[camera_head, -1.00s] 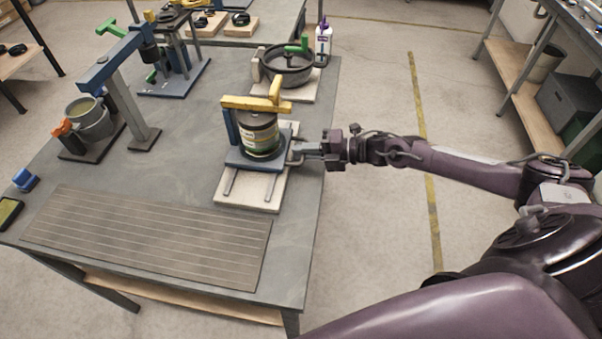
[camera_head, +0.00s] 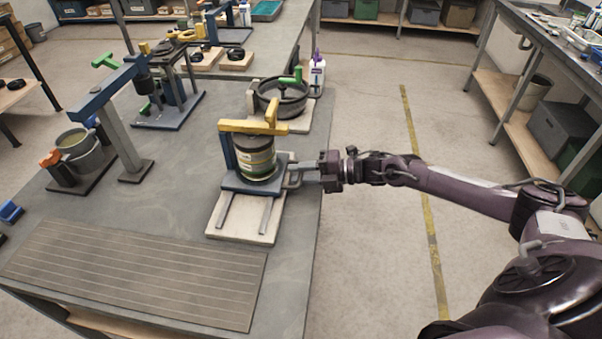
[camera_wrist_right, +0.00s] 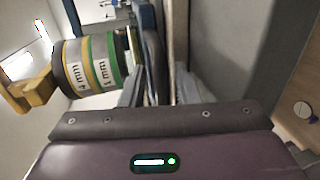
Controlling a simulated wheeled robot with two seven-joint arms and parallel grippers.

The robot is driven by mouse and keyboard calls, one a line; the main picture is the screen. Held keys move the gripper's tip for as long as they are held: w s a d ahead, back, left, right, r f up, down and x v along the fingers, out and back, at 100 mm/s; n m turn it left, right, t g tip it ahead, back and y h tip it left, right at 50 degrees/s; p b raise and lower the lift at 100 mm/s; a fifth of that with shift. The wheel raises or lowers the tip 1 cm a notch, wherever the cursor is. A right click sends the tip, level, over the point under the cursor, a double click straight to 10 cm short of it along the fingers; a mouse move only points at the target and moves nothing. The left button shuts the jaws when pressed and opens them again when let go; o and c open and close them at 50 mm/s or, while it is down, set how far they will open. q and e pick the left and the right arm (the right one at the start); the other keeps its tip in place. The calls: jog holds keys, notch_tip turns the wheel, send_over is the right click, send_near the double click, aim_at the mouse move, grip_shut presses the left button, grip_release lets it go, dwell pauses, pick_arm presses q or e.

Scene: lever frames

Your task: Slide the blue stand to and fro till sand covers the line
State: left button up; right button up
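The blue stand (camera_head: 238,184) has a flat plate, an upright post and a yellow clamp (camera_head: 245,127) over a round stack of sieves (camera_head: 257,158). The stand sits on two rails on a pale board (camera_head: 230,229), towards the board's far end. My right gripper (camera_head: 299,178) is closed around the handle at the stand's right side. In the right wrist view the sieve stack (camera_wrist_right: 92,66) shows yellow and green bands with "mm" labels, and the gripper's fingers (camera_wrist_right: 152,88) are close together at the handle. Sand and line are not visible. My left gripper is out of view.
A grooved mat (camera_head: 140,272) lies at the front of the table. A dark round pan (camera_head: 283,98) and a white bottle with purple cap (camera_head: 317,72) stand behind the stand. A blue-armed post (camera_head: 120,130) and grey pot (camera_head: 82,152) stand left.

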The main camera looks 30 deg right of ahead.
jog(key=b+v, duration=0.1)
jog(key=v, duration=0.6)
jog(key=shift+s+d, duration=0.2)
jog(key=shift+d, duration=0.1)
dwell(0.7)
